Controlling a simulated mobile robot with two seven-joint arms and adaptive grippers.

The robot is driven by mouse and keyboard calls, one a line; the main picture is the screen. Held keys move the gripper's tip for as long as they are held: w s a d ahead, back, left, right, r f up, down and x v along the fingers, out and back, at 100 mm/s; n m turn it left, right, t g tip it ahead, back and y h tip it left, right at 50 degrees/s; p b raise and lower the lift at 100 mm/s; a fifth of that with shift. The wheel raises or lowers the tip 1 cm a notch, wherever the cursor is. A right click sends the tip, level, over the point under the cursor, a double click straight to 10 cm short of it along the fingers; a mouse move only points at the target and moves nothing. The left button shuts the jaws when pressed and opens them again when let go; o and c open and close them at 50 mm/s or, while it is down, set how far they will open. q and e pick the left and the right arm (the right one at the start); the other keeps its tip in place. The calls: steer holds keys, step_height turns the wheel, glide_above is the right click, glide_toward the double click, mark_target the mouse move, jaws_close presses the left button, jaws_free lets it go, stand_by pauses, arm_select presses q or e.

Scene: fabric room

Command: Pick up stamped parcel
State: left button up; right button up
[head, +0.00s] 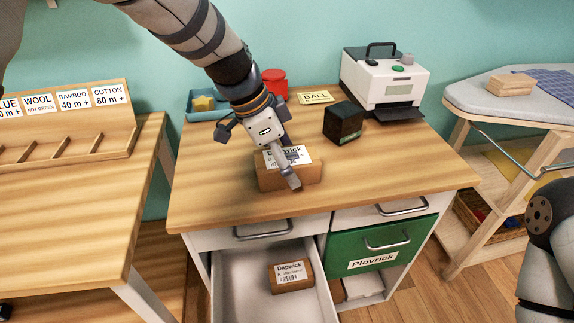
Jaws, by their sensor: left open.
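A brown parcel (274,180) with a white label stands on the wooden desk top. My left gripper (262,150) is open over it, with one finger reaching down in front of the parcel and covering part of its label. I cannot tell whether the finger touches it. A second brown parcel (287,285) lies in the open white drawer, its label reading "Dapwick" above a barcode. Any stamp on either parcel is too small or hidden to make out. My right gripper is out of view.
The desk (390,170) also holds a black box (343,123), a red container (275,82), a blue tray (204,110), a "BALL" card (315,98) and a white printer (384,78). The white drawer (235,270) juts out; a green drawer (375,245) reads "Plovrick".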

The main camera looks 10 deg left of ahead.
arm_select(q)
steer(key=shift+w+d+f, duration=0.1)
steer(key=shift+f, duration=0.25)
steer(key=shift+r, duration=0.1)
steer(key=c, duration=1.4)
steer(key=shift+o, duration=0.2)
